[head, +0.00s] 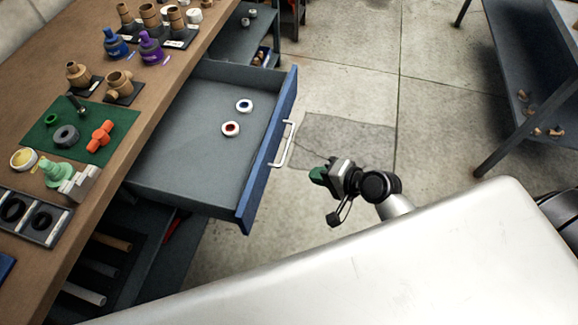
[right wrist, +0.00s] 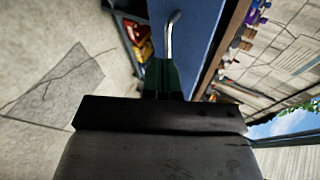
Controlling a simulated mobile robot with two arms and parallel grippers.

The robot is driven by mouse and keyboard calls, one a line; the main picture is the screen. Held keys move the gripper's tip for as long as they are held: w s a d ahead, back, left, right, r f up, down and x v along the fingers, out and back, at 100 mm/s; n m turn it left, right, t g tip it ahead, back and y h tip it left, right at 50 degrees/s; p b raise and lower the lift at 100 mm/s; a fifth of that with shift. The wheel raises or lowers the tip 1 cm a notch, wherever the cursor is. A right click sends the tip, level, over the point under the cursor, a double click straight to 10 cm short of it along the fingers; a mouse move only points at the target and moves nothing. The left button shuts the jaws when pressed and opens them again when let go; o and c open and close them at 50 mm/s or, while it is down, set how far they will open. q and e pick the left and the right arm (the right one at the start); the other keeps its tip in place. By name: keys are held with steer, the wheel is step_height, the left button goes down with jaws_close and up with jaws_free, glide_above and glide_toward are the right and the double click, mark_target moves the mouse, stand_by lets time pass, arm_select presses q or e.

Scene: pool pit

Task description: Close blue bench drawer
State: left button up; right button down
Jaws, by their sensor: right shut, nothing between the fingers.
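The blue bench drawer (head: 190,165) is pulled far out of the wooden workbench (head: 150,112) in the head view. Its blue front carries a white bar handle (head: 284,144). Two small round rolls, one blue-centred (head: 244,105) and one red-centred (head: 231,129), lie inside. My right gripper (head: 318,175) is just right of the drawer front, apart from the handle in the head view. Its green fingers are shut and empty. In the right wrist view the fingers (right wrist: 161,78) point towards the handle (right wrist: 172,36) and blue front (right wrist: 197,35). My left gripper is not in view.
The bench top holds pipe fittings, bottles and a green mat (head: 85,125). Lower shelves under the bench hold rods (head: 85,293). Concrete floor (head: 345,75) is open right of the drawer. A dark metal table (head: 520,80) stands at the upper right.

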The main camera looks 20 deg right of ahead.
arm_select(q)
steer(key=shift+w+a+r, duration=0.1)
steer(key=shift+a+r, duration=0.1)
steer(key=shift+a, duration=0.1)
arm_select(e)
steer(key=r+x, duration=0.1)
steer(key=x, duration=0.8)
steer(key=shift+w+a, duration=0.25)
steer(key=shift+w, duration=0.05)
